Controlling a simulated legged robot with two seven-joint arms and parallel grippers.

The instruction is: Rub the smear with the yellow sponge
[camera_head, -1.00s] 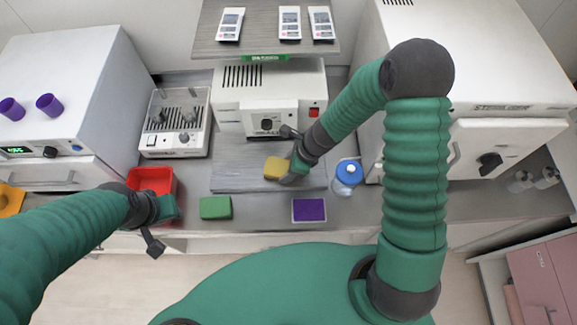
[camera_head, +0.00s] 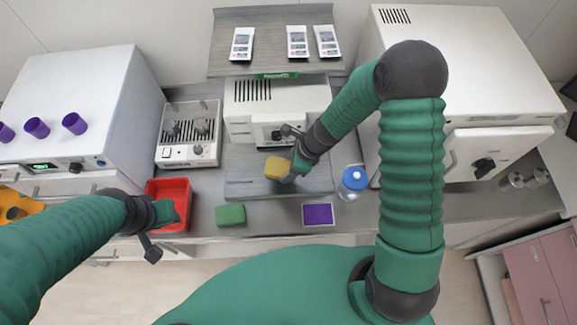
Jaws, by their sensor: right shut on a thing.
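The yellow sponge (camera_head: 277,168) is held in my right gripper (camera_head: 288,172), which is shut on it. The sponge is over the grey board (camera_head: 250,188) in front of the white device at the centre. I cannot tell whether it touches the board. I cannot make out a smear; the sponge and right gripper hide part of the board. My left gripper (camera_head: 166,214) is at the front edge of the red bin (camera_head: 172,190), partly in front of it. Its jaw gap does not show clearly.
A green sponge (camera_head: 230,214) and a purple pad (camera_head: 318,214) lie near the counter's front edge. A blue-capped bottle (camera_head: 354,180) stands right of the board. The white central device (camera_head: 277,105) is behind the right gripper. A large white cabinet (camera_head: 470,70) stands at the right.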

